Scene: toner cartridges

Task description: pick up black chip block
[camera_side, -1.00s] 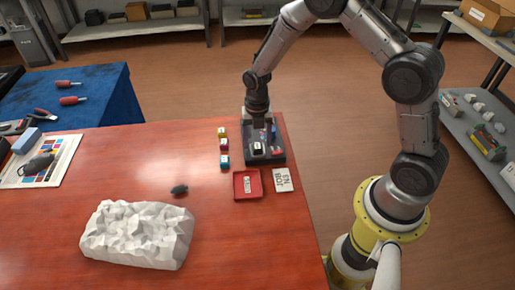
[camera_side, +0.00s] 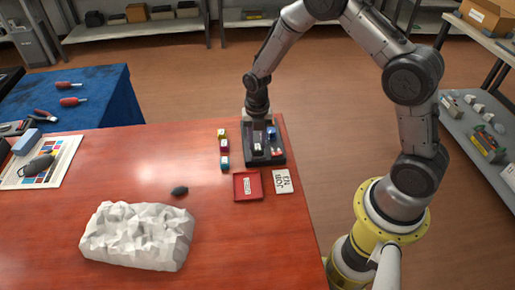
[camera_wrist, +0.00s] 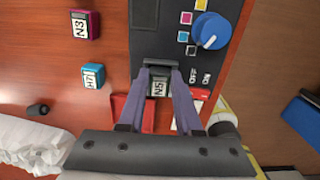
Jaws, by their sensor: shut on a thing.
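The black chip block (camera_wrist: 159,87) has a pale label and sits between the fingers of my gripper (camera_wrist: 161,80) in the wrist view. The fingers are shut on its sides.
A blue knob (camera_wrist: 211,30) stands on the dock, right of the block. Magenta (camera_wrist: 86,24) and cyan (camera_wrist: 95,75) blocks stand left of it. A red tray (camera_side: 247,185) and a white card (camera_side: 282,181) lie in front. A crumpled white mass (camera_side: 137,236) is farther left.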

